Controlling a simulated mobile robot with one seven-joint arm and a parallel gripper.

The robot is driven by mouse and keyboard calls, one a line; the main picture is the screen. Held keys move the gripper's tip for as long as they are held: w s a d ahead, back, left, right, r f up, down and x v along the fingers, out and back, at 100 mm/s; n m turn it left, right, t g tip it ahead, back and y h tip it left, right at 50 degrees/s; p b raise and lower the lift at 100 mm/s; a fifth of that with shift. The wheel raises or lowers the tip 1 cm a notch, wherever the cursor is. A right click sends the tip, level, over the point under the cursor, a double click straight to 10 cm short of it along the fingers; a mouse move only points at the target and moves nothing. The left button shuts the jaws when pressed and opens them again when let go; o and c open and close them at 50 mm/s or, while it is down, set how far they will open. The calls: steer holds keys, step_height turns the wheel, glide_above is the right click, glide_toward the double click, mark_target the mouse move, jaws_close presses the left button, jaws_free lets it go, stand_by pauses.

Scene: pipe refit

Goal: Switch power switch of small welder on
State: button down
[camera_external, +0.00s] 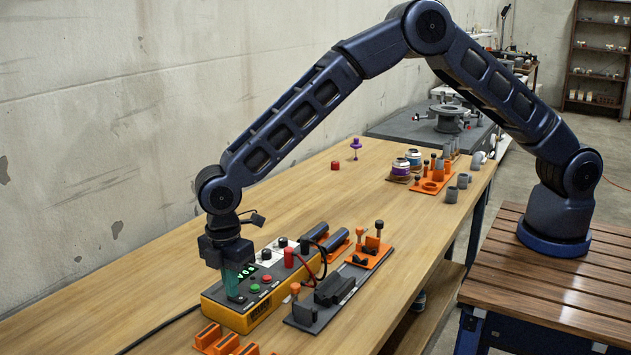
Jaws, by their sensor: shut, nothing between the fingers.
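The small welder (262,285) is a yellow and dark box on the wooden bench, near the bench's left front part. Its top panel carries a lit green display, a green and a red button, several dark knobs and a red terminal. My gripper (238,291) points down over the welder's near left end, its fingers shut with nothing between them. The fingertips are at or just above the panel, beside the green button; I cannot tell whether they touch. The power switch is not clearly seen; my gripper may hide it, and its position cannot be told.
A dark fixture with an orange knob (320,304) stands right of the welder. Orange holders (222,341) lie in front. An orange tool plate (368,254) and an orange rack (433,183) stand farther back. A black cable runs left. The bench's middle is mostly clear.

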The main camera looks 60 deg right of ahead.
steer(key=shift+s+d+f, duration=0.1)
steer(key=shift+s+f, duration=0.4)
steer(key=shift+s, duration=0.35)
step_height(320, 180, up, 15)
steer(key=w, duration=0.2)
steer(key=d+r+m+t, duration=0.1)
steer(key=d+r+m, duration=0.1)
steer(key=d+r, duration=0.65)
steer(key=d+r+m+t, duration=0.1)
steer(key=d+r+m, duration=0.1)
steer(key=d+r, duration=0.65)
steer(key=s+d+r+m, duration=0.2)
steer(key=s+d+r, duration=0.1)
steer(key=d, duration=0.6)
steer(key=s+d+r+m, duration=0.2)
steer(key=d+r, duration=0.1)
steer(key=d, duration=0.7)
steer(key=s+d+r+m+t, duration=0.25)
steer(key=s+d+m, duration=0.25)
steer(key=s+d, duration=0.9)
steer(key=s+d+f+m, duration=0.2)
steer(key=s+d, duration=0.4)
steer(key=s, duration=0.1)
steer(key=s+d+f+m, duration=0.3)
steer(key=s+d, duration=0.3)
steer(key=s, duration=0.1)
steer(key=shift+t, duration=0.35)
steer(key=shift+a, duration=0.1)
